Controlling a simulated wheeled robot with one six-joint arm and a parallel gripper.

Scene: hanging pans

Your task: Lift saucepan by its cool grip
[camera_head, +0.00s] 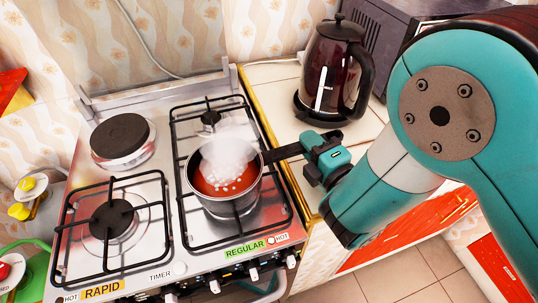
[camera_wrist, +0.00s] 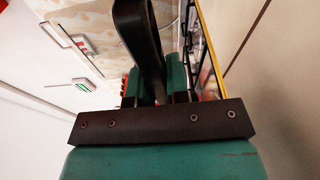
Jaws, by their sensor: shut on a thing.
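The saucepan (camera_head: 224,204) is steel, with red liquid and white bits in it and steam above. In the head view it sits over the front right burner grate, upright. Its dark handle (camera_head: 283,152) points right, toward my arm. My gripper (camera_head: 318,146) is at the outer part of this handle, right of the stove edge. In the wrist view the black handle (camera_wrist: 140,45) passes between the two green fingers of my gripper (camera_wrist: 160,88), and the jaws are shut on it. The pan is out of sight in the wrist view. I cannot tell whether the pan touches the grate.
A dark kettle (camera_head: 334,72) stands on the counter behind my gripper, near a microwave (camera_head: 385,35). The stove's left grate (camera_head: 110,222) is empty. A solid hotplate (camera_head: 120,136) is at the back left. Labels read "REGULAR HOT" at the front right and "HOT RAPID" at the front left.

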